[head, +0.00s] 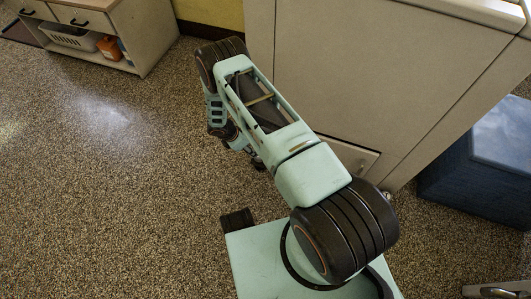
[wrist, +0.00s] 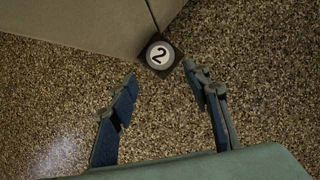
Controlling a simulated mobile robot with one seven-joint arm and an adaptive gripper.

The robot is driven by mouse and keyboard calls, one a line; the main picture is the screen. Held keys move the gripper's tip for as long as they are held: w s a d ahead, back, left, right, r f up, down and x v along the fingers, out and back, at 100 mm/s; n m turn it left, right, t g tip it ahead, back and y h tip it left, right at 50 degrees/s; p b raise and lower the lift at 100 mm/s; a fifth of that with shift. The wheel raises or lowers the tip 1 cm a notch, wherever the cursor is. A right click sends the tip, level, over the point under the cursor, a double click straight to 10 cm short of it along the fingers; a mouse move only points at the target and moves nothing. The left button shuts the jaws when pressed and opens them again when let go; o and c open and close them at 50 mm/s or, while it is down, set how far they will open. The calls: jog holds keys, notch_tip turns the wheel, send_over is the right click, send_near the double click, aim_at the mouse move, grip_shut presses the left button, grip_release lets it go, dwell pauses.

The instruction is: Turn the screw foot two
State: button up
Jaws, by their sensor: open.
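The screw foot two (wrist: 161,54) shows in the wrist view as a dark squarish piece with a white disc marked "2". It sits at the corner of a beige machine body (wrist: 80,25), just beyond my fingertips. My gripper (wrist: 159,74) is open, its two blue fingers apart with only floor between them. The foot lies ahead of the gap, close to the right fingertip; whether they touch I cannot tell. In the head view my gripper is mostly hidden by my arm, low beside the beige machine (head: 375,80).
A small round metal piece (head: 387,195) shows at the machine's near bottom corner; I cannot read a number on it. A blue box (head: 485,160) stands at the right. A cabinet (head: 135,35) with a basket stands at the back left. The speckled floor at left is clear.

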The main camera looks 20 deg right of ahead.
jog(key=b+x, duration=0.4)
jog(key=x, duration=0.6)
jog(key=shift+f, duration=0.35)
jog(key=shift+c, duration=0.4)
jog(key=c, duration=0.8)
